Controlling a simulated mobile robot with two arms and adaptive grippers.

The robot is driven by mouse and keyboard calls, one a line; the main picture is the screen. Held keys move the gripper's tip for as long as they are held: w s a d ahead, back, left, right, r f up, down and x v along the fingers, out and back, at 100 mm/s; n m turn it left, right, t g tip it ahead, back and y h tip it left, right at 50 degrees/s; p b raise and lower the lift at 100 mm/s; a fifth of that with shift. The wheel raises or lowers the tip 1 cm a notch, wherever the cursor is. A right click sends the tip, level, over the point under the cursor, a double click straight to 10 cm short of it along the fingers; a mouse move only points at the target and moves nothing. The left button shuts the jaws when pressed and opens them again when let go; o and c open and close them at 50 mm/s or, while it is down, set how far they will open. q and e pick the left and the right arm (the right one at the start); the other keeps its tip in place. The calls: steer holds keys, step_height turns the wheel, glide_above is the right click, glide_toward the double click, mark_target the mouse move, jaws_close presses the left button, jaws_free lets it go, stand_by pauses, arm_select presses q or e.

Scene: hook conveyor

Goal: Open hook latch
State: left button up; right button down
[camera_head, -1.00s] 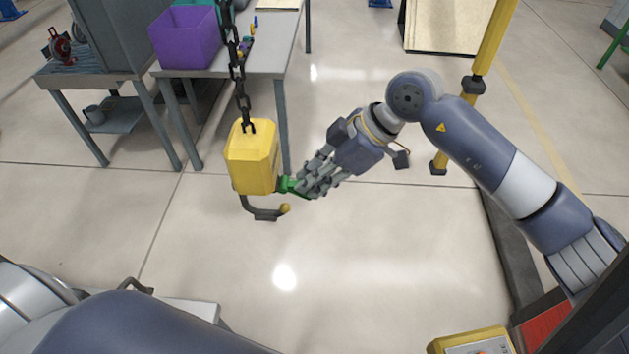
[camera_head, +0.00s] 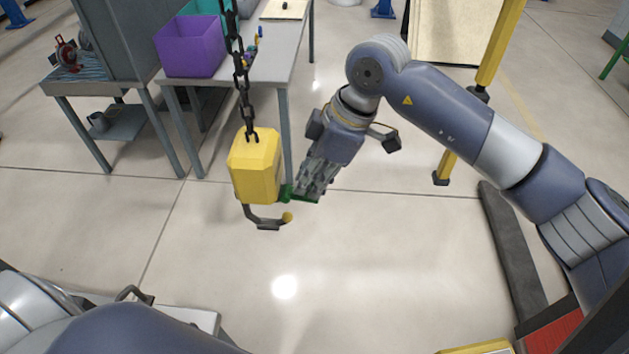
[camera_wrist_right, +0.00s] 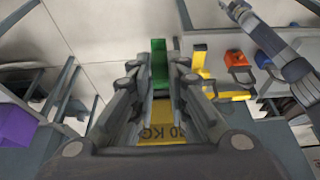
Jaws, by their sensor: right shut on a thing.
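A yellow hook block (camera_head: 254,165) hangs from a dark chain (camera_head: 241,85). Its dark curved hook (camera_head: 262,220) with a yellow tip is below it. The green latch (camera_head: 303,197) sticks out at the block's lower right, above the hook tip. My right gripper (camera_head: 304,190) comes down onto it from above right, its fingers shut on the latch and covering part of it. In the right wrist view the green latch (camera_wrist_right: 158,62) shows between the fingers, with the block's yellow face (camera_wrist_right: 163,130) and its weight marking below. My left gripper is out of the picture.
Behind the block stands a grey table (camera_head: 270,60) with a purple bin (camera_head: 190,46) and small coloured items. A smaller table (camera_head: 100,90) is at the left. A yellow post (camera_head: 495,50) stands behind my right arm. The floor in front of the hook is clear.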

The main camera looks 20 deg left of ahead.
steer(key=shift+a+r, duration=0.1)
steer(key=shift+r, duration=0.1)
steer(key=shift+s+a+r+t+h, duration=0.1)
steer(key=shift+a+r+t+h, duration=0.2)
steer(key=shift+a+r+h, duration=0.25)
steer(key=shift+d, duration=0.15)
steer(key=c, duration=1.5)
jaws_free()
steer(key=shift+h, duration=0.25)
steer(key=v, duration=0.9)
steer(key=shift+d, duration=0.1)
steer(key=shift+f, duration=0.1)
